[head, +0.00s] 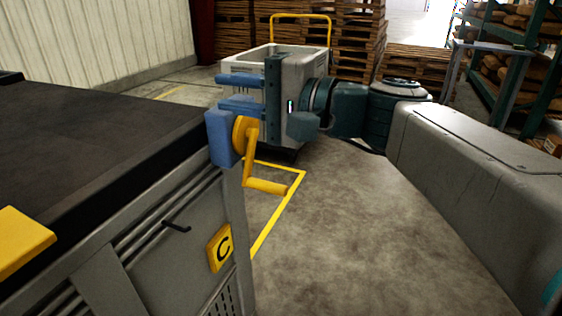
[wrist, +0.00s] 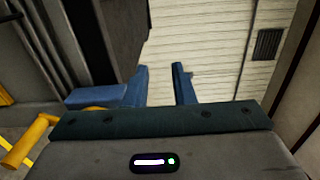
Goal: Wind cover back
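The yellow crank (head: 249,150) sits on a blue block (head: 222,138) at the corner of the grey machine. Its arm hangs down, and its handle grip (head: 266,187) points right. A dark, flat surface (head: 100,135), seemingly the cover, lies across the machine's top. My gripper (head: 222,91) is open and empty, with its blue fingers pointing left above the crank and apart from the handle. In the wrist view my two fingers (wrist: 160,82) stand apart with only pale wall between them. The crank shows there at the left edge (wrist: 28,142).
A yellow plate with a C (head: 220,247) and a black handle (head: 176,226) are on the machine's side. A grey bin cart (head: 300,75) stands behind my gripper. Pallet stacks (head: 345,40) and a green rack (head: 500,60) are at the back. Concrete floor right of the crank is clear.

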